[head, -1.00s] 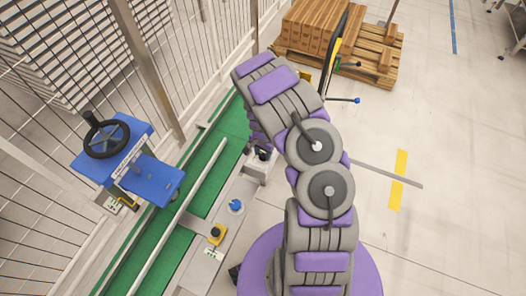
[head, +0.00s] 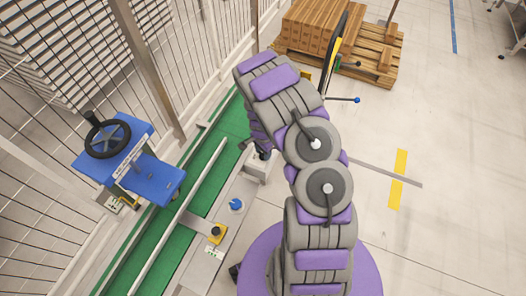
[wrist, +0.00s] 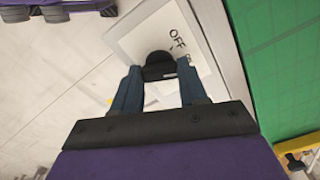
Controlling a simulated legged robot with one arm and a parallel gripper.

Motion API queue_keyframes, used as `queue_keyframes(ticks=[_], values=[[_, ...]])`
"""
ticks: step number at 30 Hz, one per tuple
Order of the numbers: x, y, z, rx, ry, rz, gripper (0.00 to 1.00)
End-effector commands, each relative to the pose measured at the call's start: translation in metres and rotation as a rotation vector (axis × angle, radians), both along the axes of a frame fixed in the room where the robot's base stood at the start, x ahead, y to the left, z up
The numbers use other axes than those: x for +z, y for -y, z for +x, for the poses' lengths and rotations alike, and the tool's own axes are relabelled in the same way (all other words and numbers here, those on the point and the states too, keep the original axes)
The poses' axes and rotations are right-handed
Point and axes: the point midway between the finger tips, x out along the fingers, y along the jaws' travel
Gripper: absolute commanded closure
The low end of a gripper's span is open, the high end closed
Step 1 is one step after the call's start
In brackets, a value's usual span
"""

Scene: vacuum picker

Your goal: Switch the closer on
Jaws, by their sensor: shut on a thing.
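In the wrist view, a white switch panel (wrist: 130,38) carries a black knob (wrist: 158,58). The word OFF shows beside it, with a second label partly hidden near it. My gripper (wrist: 160,76) reaches over the panel, one blue finger on each side of the knob, and is shut on it. Which way the knob points is hard to tell. In the head view, the switch's pale box (head: 257,170) stands beside the green conveyor, and my arm covers most of my gripper and the knob.
A green conveyor (head: 207,178) runs along the wire fence. A blue machine with a black handwheel (head: 107,138) stands at its left. A blue button (head: 236,204) and a yellow-based black button (head: 216,233) sit nearer on the ledge. A pallet of boxes (head: 315,32) stands at the back.

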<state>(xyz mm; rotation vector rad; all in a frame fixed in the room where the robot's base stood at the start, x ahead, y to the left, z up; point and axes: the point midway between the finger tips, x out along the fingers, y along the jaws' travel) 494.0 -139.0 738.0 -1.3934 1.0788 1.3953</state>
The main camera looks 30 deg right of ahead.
Motion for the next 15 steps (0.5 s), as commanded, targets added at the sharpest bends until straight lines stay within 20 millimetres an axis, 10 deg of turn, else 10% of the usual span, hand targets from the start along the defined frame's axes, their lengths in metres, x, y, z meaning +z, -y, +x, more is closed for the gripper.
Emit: queue_keyframes(ticks=[1,2,3,15], values=[[0.0012,0.0008,0.0029,-0.002,0.008,-0.002,0.88],[0.0012,0.0008,0.0029,-0.002,0.008,-0.002,0.57],[0.0012,0.0008,0.0029,-0.002,0.008,-0.002,0.53],[0.0008,0.0002,0.0007,0.000,0.003,-0.001,0.32]])
